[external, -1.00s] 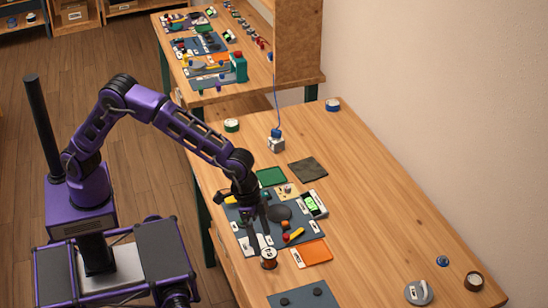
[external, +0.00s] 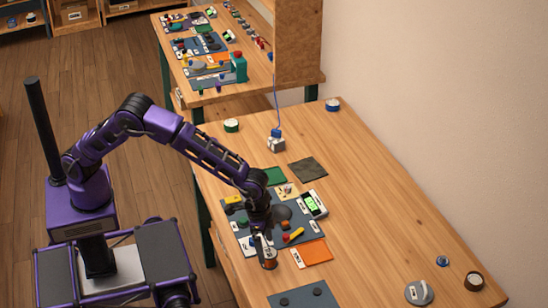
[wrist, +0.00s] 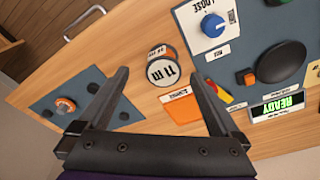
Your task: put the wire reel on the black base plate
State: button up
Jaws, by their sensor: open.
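The wire reel (external: 269,264) stands upright near the front edge of the table, beside the grey board. In the wrist view the reel (wrist: 163,70) shows a white marked end and copper-coloured side. My gripper (external: 264,245) is open just above the reel. In the wrist view the reel shows between the two fingertips (wrist: 159,73), with a gap to each; I cannot tell whether they reach down around it. A round black plate (external: 281,212) lies on the grey board, right of my gripper; it also shows in the wrist view (wrist: 281,62). Nothing is on it.
The grey board (external: 310,227) carries a blue knob (wrist: 212,25), an orange button and a green display (external: 312,204). An orange tray (external: 316,250) lies right of the reel. A dark plate with black knobs (external: 303,297) is nearer. The table's right side is mostly clear.

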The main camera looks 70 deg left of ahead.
aim_at(269, 253)
jog(key=shift+w+f, duration=0.2)
jog(key=shift+f, duration=0.7)
jog(key=shift+w+f, duration=0.2)
jog(key=shift+f, duration=0.7)
jog(key=shift+w+f, duration=0.2)
jog(key=shift+f, duration=0.7)
jog(key=c, duration=1.5)
grip_shut()
jog(key=shift+r, duration=0.15)
